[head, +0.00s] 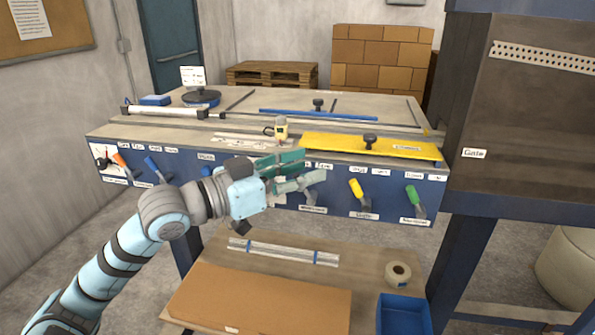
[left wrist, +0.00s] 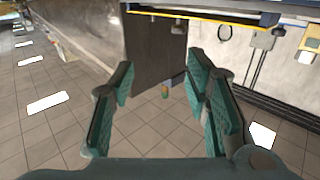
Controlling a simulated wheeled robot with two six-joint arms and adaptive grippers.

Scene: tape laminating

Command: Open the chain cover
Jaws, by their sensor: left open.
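A long yellow cover (head: 345,150) with a black knob (head: 369,141) lies on the right front of the blue-fronted machine. It looks like the chain cover, but its label is too small to read. It lies flat and looks closed. My left gripper (head: 300,172), with green finger pads, is in front of the machine's front panel, left of and below the cover, apart from the knob. In the left wrist view the left gripper (left wrist: 160,78) is open, with nothing between its fingers. A yellow edge (left wrist: 220,19) runs along the top there. My right gripper is not in view.
Colored handles, including a yellow one (head: 356,189) and a green one (head: 414,197), stick out from the front panel. Below is a shelf with a tape roll (head: 398,273) and blue bin (head: 403,315). A dark cabinet (head: 530,110) stands right.

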